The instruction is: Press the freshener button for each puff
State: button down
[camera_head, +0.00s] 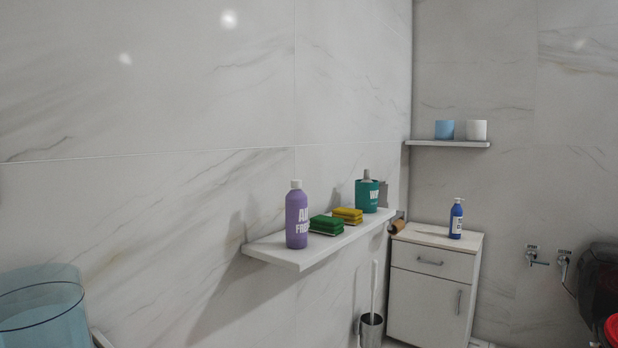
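A purple bottle (297,222) with a white top (296,185) stands upright at the near end of a white wall shelf (290,254). Its label is partly turned away; I read "AI" and "FRE", which fits an air freshener. The white top is the likely button, but it is too small to tell in detail. Nothing touches the bottle from above. My gripper is not in view.
Green sponges (326,225), yellow sponges (348,216) and a teal container (367,196) share the shelf. A clear blue tub (42,315) is at lower left.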

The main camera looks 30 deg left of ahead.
aim_at(295, 183)
jog(key=i, duration=1.2)
jog(key=u, duration=2.6)
